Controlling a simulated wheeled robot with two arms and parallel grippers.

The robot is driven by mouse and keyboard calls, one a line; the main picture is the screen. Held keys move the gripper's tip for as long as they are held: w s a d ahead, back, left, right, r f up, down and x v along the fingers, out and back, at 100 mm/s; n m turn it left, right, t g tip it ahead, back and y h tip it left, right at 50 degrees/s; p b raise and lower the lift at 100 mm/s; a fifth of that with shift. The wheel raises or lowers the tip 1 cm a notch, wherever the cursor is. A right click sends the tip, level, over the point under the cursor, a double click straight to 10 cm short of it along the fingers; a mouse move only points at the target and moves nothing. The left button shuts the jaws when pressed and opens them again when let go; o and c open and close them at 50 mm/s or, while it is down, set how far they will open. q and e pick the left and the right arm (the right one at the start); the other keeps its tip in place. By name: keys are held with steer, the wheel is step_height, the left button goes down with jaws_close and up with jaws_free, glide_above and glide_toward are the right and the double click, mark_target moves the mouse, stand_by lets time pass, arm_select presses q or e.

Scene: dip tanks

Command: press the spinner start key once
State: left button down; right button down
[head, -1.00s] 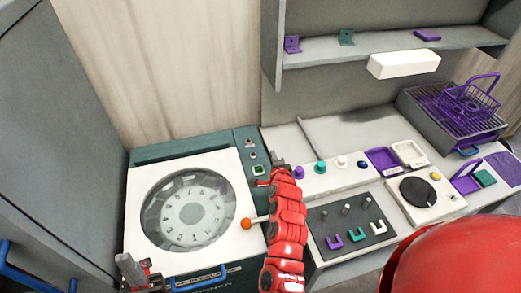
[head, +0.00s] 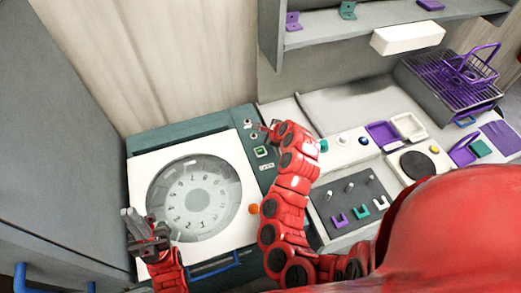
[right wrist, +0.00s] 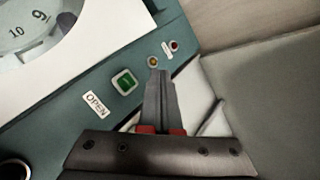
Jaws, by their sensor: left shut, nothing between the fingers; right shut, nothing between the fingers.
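The spinner has a white lid (head: 151,174) with a round window over a numbered rotor (head: 194,200). Its teal panel (head: 235,146) carries a green square key (head: 261,152), also in the right wrist view (right wrist: 124,81), with an OPEN label (right wrist: 96,103) beside it. Farther along sit a small round brass-ringed key (right wrist: 153,62) and a red button or lamp (right wrist: 174,45); which one is the start key I cannot read. My right gripper (head: 264,128) is shut and empty, its tips (right wrist: 160,74) close by the brass-ringed key; contact cannot be told. My left gripper (head: 130,214) is shut, over the lid's left edge.
An orange knob (head: 253,209) sits at the lid's right edge, close to my right arm. A blue handle (head: 214,267) runs along the spinner's front. A grey cabinet (head: 75,150) stands at left. The bench at right holds a dark plate with posts (head: 349,207) and a purple basket (head: 472,62).

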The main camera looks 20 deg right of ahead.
mark_target(263, 152)
steer(key=shift+f+b, duration=2.75)
steer(key=shift+f, duration=1.65)
steer(key=shift+f+b, duration=0.3)
steer(key=shift+f, duration=0.05)
